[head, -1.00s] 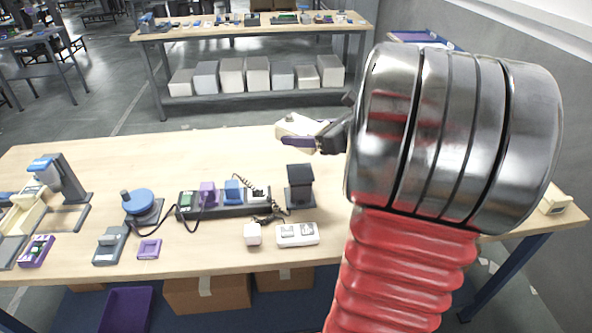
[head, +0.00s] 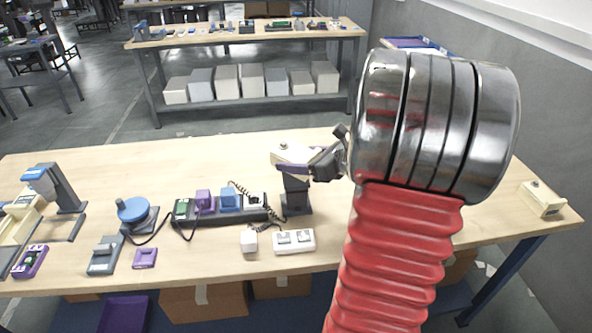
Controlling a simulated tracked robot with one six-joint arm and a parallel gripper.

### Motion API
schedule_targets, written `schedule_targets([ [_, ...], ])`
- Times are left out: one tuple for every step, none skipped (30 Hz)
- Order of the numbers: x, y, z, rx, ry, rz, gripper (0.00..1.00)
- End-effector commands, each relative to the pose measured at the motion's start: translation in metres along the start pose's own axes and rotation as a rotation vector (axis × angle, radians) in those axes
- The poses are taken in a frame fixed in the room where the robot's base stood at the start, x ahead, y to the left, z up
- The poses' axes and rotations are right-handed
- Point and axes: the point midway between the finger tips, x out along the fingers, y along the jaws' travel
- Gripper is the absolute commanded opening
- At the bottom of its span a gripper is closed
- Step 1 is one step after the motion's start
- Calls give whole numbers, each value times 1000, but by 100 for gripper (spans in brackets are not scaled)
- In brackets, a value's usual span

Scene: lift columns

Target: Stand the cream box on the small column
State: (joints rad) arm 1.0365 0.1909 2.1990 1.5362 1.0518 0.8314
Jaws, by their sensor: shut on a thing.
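The cream box (head: 290,152) is in my gripper (head: 299,165), which is shut on it. The box looks roughly level, and a dark spot shows on its top. The small column (head: 296,199) is dark grey and stands on the table below the box and gripper. In this view the gripper overlaps the column's top, so the top is mostly hidden. I cannot tell whether the box touches the column or is just above or behind it.
A dark strip with coloured blocks (head: 222,217) and cables lies left of the column. A white double-switch panel (head: 294,241) and a small white block (head: 249,240) lie in front. Another cream box (head: 542,199) sits at the table's right end.

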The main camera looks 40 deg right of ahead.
Motion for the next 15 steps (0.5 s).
schedule_targets([
  [0, 0, 1, -1, -1, 0, 26],
  [0, 0, 1, -1, -1, 0, 26],
  [0, 0, 0, 0, -1, 0, 26],
  [1, 0, -2, 1, -1, 1, 26],
  [2, 0, -4, 1, -1, 1, 26],
  [3, 0, -7, 1, 0, 1, 26],
  [5, 0, -11, 2, 0, 1, 26],
  [7, 1, -14, 3, 0, 2, 26],
  [9, 1, -19, 3, 0, 3, 26],
  [10, 1, -22, 3, 0, 3, 26],
  [12, 1, -26, 3, 0, 3, 26],
  [13, 1, -29, 2, 0, 2, 26],
  [14, 1, -31, 2, 0, 2, 26],
  [14, 1, -33, 2, -1, 2, 26],
  [15, 1, -34, 0, -1, 1, 26],
])
